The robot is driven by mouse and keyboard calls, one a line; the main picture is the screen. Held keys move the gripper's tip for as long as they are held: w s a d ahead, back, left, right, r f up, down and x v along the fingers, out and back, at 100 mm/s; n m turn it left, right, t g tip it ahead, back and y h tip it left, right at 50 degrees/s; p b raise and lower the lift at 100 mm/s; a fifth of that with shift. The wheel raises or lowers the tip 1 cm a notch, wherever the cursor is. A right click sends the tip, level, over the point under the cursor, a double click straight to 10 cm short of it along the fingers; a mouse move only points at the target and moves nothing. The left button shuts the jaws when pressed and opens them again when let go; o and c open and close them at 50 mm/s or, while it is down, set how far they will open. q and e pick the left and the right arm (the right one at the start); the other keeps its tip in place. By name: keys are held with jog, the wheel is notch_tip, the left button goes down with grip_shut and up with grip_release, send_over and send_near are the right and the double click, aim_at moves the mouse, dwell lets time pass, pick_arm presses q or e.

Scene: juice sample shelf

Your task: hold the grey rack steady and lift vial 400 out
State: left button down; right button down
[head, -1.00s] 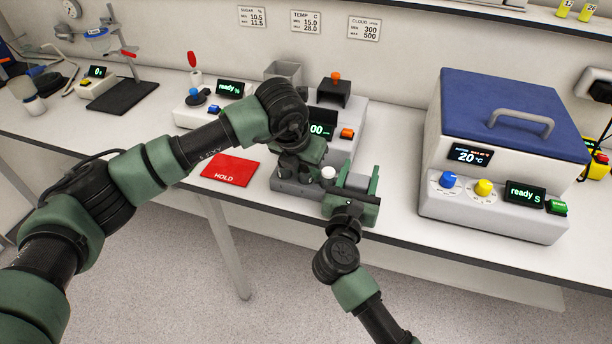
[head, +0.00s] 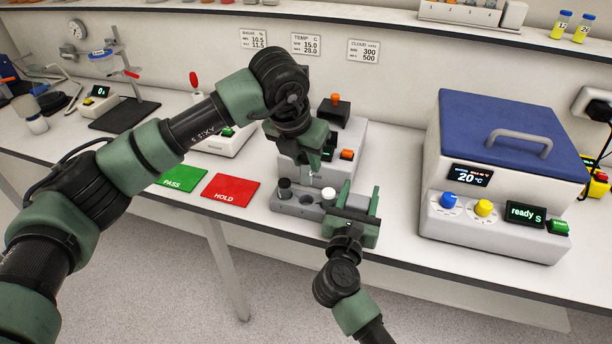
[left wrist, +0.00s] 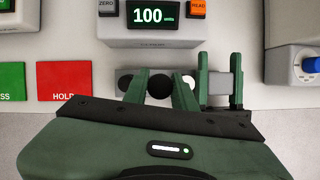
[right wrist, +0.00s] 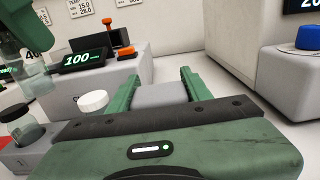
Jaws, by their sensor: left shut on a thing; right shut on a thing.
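The grey rack (head: 306,208) stands near the bench's front edge. My right gripper (head: 352,203) is shut on its right end, which shows between the fingers in the right wrist view (right wrist: 160,96). My left gripper (head: 320,160) is shut on vial 400, holding it upright above the rack; its black cap (left wrist: 160,87) is between the fingers, and a label part reading "40" shows on the glass (right wrist: 37,68). Its bottom appears clear of the rack. An empty hole shows in the rack's middle, between a black-capped vial (head: 285,188) and a white-capped vial (head: 328,194).
A meter reading 100 (left wrist: 153,17) stands close behind the rack. The red HOLD card (head: 231,190) and green PASS card (head: 181,179) lie to the left. A blue-lidded machine (head: 495,190) stands on the right.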

pick_arm(q)
jog(key=shift+r, duration=0.8)
pick_arm(e)
jog(key=c, duration=0.6)
grip_release()
